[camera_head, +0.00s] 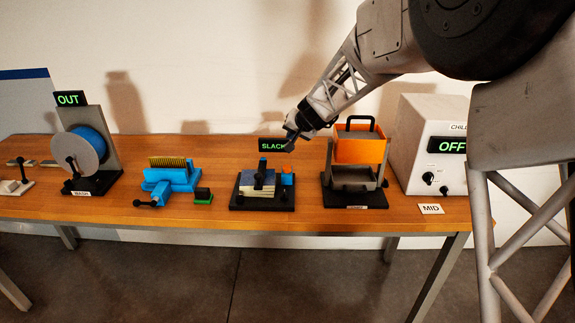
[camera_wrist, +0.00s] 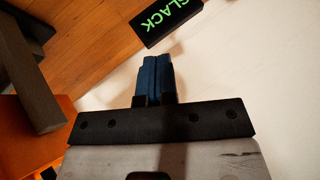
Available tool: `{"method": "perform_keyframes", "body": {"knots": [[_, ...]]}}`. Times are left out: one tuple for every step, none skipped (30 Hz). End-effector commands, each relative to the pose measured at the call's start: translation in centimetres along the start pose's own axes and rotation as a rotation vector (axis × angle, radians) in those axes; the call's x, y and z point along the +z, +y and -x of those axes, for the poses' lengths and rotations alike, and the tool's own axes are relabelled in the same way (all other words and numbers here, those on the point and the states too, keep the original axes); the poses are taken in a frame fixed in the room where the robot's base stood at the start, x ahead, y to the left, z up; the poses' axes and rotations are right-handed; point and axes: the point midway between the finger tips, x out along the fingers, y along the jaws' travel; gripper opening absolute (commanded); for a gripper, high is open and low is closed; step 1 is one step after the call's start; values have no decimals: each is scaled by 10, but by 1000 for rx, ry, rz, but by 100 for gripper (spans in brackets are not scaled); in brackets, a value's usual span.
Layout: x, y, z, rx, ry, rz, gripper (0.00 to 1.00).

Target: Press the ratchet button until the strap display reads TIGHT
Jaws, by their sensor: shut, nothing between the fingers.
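The strap display (camera_head: 268,145) is a small black sign with green letters that read SLACK. It also shows at the top of the wrist view (camera_wrist: 158,24). Below it in the head view stands the strap unit, a black base (camera_head: 262,206) with a pale stack, a dark strap over it and a blue-topped post. My gripper (camera_head: 289,145) is shut and empty, above and behind the orange block, close to the display's right end. Its blue fingertips (camera_wrist: 155,60) are together in the wrist view.
An orange bin (camera_head: 358,150) on a black stand is right of my gripper, with a white box reading OFF (camera_head: 425,150) beyond. A blue unit (camera_head: 172,178) and a blue reel (camera_head: 82,150) with an OUT sign stand left. Bare wood (camera_head: 225,215) lies along the front.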

Motion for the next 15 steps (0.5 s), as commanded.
{"method": "perform_keyframes", "body": {"knots": [[-2, 0, -11, -1, 4, -4, 0], [-4, 0, -15, -2, 8, -8, 0], [-6, 0, -20, -3, 13, -11, 0], [-7, 0, -24, -3, 15, -13, 0], [-8, 0, -27, -4, 17, -15, 0], [-9, 0, -30, -5, 20, -17, 0], [-10, 0, -32, -5, 21, -18, 0], [-10, 0, -33, -5, 22, -19, 0], [-10, 0, -35, -5, 23, -20, 0], [-10, 0, -35, -5, 24, -20, 0], [-10, 0, -36, -5, 24, -20, 0], [-11, 0, -36, -5, 25, -20, 0], [-11, 0, -36, -5, 25, -20, 0], [-11, 0, -36, -5, 25, -20, 0], [-11, 0, -36, -5, 25, -20, 0]]}}
